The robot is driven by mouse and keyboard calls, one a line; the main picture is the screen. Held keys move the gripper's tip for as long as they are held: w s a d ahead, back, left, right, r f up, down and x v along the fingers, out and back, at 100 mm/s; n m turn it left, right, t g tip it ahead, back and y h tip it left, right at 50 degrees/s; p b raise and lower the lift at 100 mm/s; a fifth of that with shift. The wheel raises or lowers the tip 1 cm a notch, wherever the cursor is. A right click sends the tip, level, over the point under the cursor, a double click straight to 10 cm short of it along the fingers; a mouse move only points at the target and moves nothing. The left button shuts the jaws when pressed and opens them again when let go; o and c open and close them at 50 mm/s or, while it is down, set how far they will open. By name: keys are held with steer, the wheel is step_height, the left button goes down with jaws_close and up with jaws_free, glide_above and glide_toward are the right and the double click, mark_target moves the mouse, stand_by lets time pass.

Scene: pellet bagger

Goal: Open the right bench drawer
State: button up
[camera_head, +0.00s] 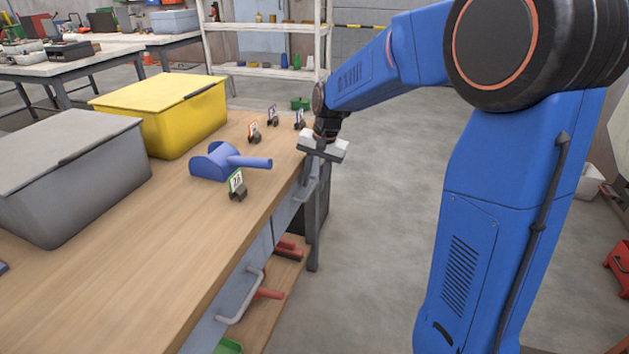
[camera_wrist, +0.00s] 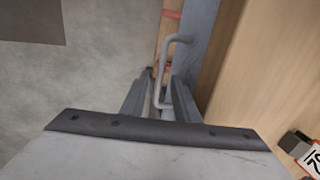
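The bench has two grey drawers along its front. The far one, the right drawer (camera_head: 283,215), looks shut. Its pale bar handle (camera_head: 306,190) sits just below my gripper (camera_head: 313,172) in the head view. In the wrist view my gripper (camera_wrist: 160,80) has its two dark fingers apart, with the handle (camera_wrist: 165,65) running between them. I cannot tell whether either finger touches the bar. The near drawer's handle (camera_head: 240,297) stands free, closer to the camera.
The wooden bench top (camera_head: 185,240) holds a grey bin (camera_head: 75,180), a yellow bin (camera_head: 165,115), a blue scoop (camera_head: 215,162) and several small number tags. Red tools lie on the shelf under the drawers.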

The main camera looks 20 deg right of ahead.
jaws_close()
steer(key=shift+d, duration=0.1)
steer(key=s+d, duration=0.7)
steer(key=d, duration=0.3)
steer(key=s+d, duration=0.8)
steer(key=d, duration=0.3)
steer(key=shift+s, duration=0.15)
steer(key=shift+r, duration=0.1)
jaws_free()
